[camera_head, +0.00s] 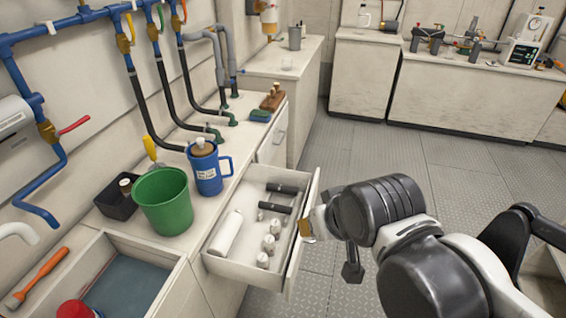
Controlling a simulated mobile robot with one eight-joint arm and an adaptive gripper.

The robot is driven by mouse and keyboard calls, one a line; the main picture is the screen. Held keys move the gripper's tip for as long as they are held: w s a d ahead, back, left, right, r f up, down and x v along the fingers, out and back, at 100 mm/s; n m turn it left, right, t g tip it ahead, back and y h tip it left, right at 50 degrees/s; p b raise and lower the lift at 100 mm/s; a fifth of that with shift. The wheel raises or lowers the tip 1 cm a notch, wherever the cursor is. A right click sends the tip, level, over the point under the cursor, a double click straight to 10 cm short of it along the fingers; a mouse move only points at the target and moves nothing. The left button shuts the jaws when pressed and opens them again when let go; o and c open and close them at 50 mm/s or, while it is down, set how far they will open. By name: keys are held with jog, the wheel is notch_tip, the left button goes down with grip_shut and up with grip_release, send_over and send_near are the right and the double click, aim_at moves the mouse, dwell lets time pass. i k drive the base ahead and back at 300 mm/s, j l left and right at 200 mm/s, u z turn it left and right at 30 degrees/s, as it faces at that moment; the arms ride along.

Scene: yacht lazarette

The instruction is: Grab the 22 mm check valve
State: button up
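Several small pale metal fittings sit in the open drawer (213,266). Among them are one towards the back (275,227), one in the middle (268,243) and one at the front (262,260). They look alike at this size, and I cannot read any marking, so I cannot tell which is the 22 mm check valve. My gripper (314,224) is at the drawer's right-hand front panel, outside the fittings' row. Its fingers are largely hidden by my arm, and I cannot tell whether they are open or touch the panel.
The drawer also holds a white cylinder (226,233) and dark tubes (275,208). A green bucket (163,203) and blue jug (208,170) stand on the counter beside it. Floor (370,155) beyond my arm is clear.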

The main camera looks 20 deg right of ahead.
aim_at(263, 263)
jog(key=l+z, duration=0.1)
jog(key=l, duration=0.2)
jog(key=u, duration=2.75)
jog(key=k+l, duration=0.1)
jog(key=l, duration=0.3)
jog(key=k+l, duration=0.1)
jog(key=l, duration=0.35)
jog(key=k+l+u, duration=0.1)
jog(key=l, duration=0.3)
jog(key=k+l, duration=0.1)
jog(key=l, duration=0.35)
jog(key=k+l, duration=0.1)
jog(key=l, duration=0.3)
jog(key=k+l+u, duration=0.1)
jog(key=l, duration=0.3)
jog(key=k+l, duration=0.15)
jog(key=l, duration=0.25)
